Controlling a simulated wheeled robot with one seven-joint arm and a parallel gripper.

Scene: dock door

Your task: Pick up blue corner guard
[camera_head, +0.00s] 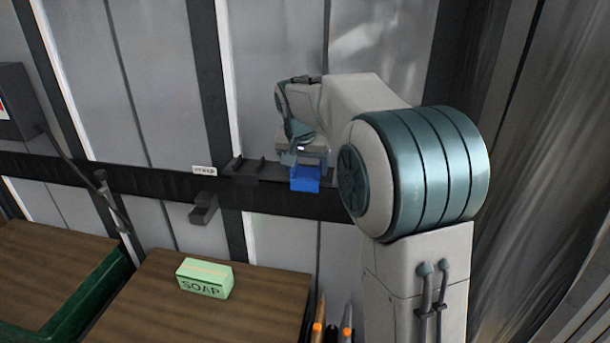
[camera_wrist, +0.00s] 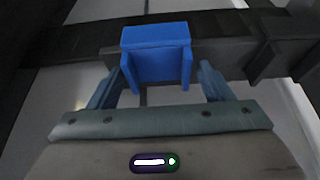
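The blue corner guard (camera_head: 305,179) is at the dark rail on the wall, just below my gripper (camera_head: 303,158) in the head view. In the wrist view the blue corner guard (camera_wrist: 156,38) is upper centre, with a flat top and two side flanges toward me. My gripper (camera_wrist: 160,78) has its two fingers apart, one on each side of the guard. Narrow gaps seem to show between the fingers and the guard. The guard's far side is hidden, and I cannot tell if it rests on a holder.
A dark bracket (camera_head: 245,169) is on the rail left of the guard, near a small white label (camera_head: 204,170). Another small holder (camera_head: 204,208) hangs lower. A green soap box (camera_head: 204,278) stands on a brown wooden surface (camera_head: 143,309). Orange-marked tools (camera_head: 318,322) stand beside it.

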